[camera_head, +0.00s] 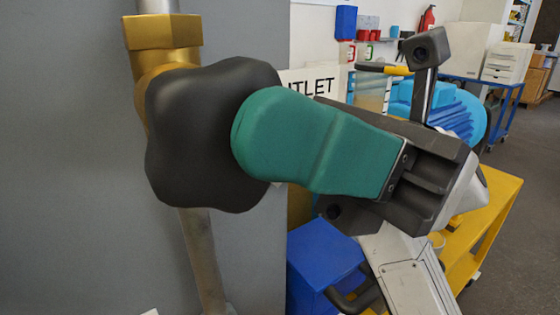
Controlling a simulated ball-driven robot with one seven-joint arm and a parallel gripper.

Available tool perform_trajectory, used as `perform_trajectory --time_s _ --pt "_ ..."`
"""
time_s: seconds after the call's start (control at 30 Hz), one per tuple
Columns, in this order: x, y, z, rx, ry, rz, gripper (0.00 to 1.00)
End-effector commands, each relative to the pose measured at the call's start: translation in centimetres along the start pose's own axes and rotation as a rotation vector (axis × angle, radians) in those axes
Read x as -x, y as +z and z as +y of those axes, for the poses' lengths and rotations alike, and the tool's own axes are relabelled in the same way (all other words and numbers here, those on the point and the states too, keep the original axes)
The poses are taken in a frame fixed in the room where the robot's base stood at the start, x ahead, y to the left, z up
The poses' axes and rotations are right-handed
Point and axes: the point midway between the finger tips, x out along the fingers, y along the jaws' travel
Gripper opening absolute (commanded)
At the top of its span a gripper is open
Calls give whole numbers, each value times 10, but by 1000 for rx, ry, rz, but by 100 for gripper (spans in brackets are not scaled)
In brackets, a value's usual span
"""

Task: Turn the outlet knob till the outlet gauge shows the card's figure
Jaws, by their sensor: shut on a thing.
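The outlet knob (193,140) is black and lobed, on a brass fitting (163,45) at the left of the head view. My gripper (255,140) comes from the right, its teal finger laid against the knob's right side. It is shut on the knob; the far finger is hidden. A white sign (310,85) behind my gripper reads "TLET", its start covered. I see no gauge dial and no card figure in this view.
A grey panel (70,180) fills the left, with a metal pipe (203,260) running down below the knob. A blue box (322,260) and a yellow cart (490,215) stand at the lower right. Open floor (525,150) shows at the far right.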

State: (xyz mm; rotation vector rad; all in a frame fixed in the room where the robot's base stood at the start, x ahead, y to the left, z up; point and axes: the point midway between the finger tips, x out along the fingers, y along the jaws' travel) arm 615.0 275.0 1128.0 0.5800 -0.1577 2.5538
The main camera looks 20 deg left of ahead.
Motion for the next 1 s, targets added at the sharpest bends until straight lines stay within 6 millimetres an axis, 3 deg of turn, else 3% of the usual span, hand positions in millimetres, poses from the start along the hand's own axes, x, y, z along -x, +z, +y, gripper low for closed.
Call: perform_trajectory --time_s 0.6,0.63,0.7,1.0 --pt "1 0 0 1 -3 -49 0" --pt "1 0 0 1 -3 -48 30" --pt "1 0 0 1 -3 -48 35" --pt "4 -1 0 0 -2 -46 35"
